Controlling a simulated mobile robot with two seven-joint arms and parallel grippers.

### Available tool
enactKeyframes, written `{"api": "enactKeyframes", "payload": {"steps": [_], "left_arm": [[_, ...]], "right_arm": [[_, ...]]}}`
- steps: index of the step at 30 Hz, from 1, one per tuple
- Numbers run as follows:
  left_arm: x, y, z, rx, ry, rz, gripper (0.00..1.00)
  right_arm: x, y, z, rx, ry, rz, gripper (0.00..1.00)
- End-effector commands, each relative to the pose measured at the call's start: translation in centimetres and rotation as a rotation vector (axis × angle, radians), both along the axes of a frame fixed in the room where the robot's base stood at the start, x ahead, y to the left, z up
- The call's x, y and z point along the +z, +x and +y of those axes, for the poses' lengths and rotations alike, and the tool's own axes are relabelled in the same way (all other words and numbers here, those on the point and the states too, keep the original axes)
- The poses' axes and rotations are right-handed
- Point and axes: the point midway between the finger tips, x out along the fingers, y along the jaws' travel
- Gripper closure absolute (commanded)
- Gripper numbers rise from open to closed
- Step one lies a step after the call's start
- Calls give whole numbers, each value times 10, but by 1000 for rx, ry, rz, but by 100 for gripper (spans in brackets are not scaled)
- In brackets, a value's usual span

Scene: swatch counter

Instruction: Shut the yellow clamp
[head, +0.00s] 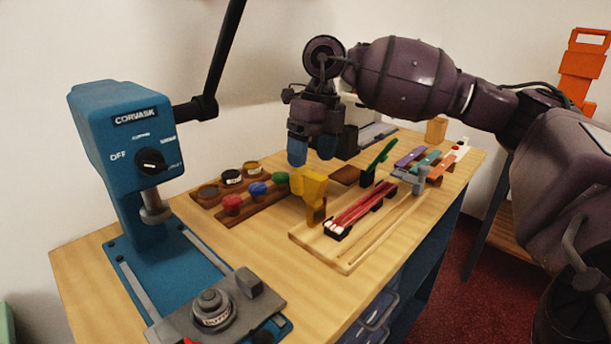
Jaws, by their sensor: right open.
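The yellow clamp (314,189) stands at the left end of a light wooden board (345,264) on the counter. Its yellow part sticks up rather than lying flat. My right gripper (312,151) hangs just above and behind it in the picture, with blue fingertips pointing down. The fingers are apart with nothing between them. I cannot tell whether the right fingertip touches the clamp. My left gripper is not in view.
Red rods (362,206) lie on the board beside the clamp. A green lever (381,158) stands raised behind them. A blue Corvask machine (125,140) stands at the left front.

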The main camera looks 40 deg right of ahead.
Motion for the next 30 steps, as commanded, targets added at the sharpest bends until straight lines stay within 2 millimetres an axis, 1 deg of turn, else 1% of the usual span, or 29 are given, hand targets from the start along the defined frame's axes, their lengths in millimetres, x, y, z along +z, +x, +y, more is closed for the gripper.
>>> {"api": "enactKeyframes", "payload": {"steps": [1,3,9,13,21,23,27,30], "left_arm": [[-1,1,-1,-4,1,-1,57],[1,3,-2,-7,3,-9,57],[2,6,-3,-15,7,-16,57],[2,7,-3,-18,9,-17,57],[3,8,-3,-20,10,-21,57],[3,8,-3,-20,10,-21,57],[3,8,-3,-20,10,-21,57],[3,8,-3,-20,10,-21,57]], "right_arm": [[-12,0,2,1,1,6,28],[-21,0,4,1,2,6,28],[-39,-1,8,1,1,2,28],[-43,-1,9,1,2,0,28],[-43,-1,9,1,2,-1,28],[-43,-1,9,1,2,-1,35],[-44,-1,9,1,2,-1,57],[-44,-1,9,1,2,-1,71]]}}
